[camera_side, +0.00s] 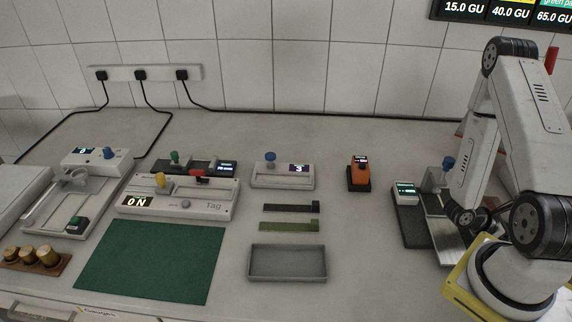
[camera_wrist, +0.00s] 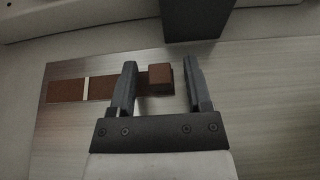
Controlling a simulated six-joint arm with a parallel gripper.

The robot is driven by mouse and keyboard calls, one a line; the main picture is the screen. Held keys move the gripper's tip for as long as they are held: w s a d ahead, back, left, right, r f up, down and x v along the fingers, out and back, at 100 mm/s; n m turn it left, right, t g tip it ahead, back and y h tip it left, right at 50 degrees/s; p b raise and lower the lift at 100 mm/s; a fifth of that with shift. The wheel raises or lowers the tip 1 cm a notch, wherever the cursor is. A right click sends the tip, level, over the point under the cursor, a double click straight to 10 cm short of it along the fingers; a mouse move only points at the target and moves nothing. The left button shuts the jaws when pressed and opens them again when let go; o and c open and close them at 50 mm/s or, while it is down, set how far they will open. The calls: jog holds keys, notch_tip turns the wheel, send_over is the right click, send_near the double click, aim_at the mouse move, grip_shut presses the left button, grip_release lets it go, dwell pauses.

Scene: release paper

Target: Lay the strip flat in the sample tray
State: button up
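In the wrist view a brown strip (camera_wrist: 65,91) with a pale cross band lies flat on a light, brushed plate. A raised block (camera_wrist: 160,78) is at its right end. My gripper (camera_wrist: 160,66) is open, with one finger on each side of the block and a gap to both. The left finger covers part of the strip. In the side view the brown strip and my fingertips are hidden by my arm at the right. The grey, shallow tray (camera_side: 288,264) lies empty at the front middle of the bench.
A dark strip (camera_side: 287,208) and a green strip (camera_side: 287,226) lie behind the tray. An orange device (camera_side: 359,176) stands right of centre. A device with a metal plate (camera_side: 443,232) is beside my arm. A green mat (camera_side: 150,262) lies left. Bench between tray and plate is clear.

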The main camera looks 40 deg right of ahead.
jog(key=shift+r, duration=0.15)
jog(key=shift+v, duration=6)
jog(key=w+a+r+m+t+y, duration=0.1)
jog(key=w+a+m+t+y, duration=0.1)
jog(key=w+a, duration=0.1)
jog(key=w+a+r+m+t+y, duration=0.1)
jog(key=w+a+m+t+y, duration=0.1)
jog(key=a, duration=0.3)
jog(key=w+a+r+m+t+y, duration=0.1)
jog(key=w+a+r+m+y, duration=0.1)
jog(key=w+a, duration=0.2)
jog(key=shift+w+a+t+y, duration=0.2)
jog(key=shift+w+t+y, duration=0.15)
jog(key=shift+t+y, duration=0.05)
jog(key=w+a+r+m+t+y, duration=0.2)
jog(key=w+a+r+m+t, duration=0.1)
jog(key=w+a+r+t, duration=0.3)
jog(key=shift+w+a+r+y, duration=0.4)
jog(key=shift+w+a, duration=0.65)
jog(key=shift+a, duration=0.05)
jog(key=shift+o, duration=0.5)
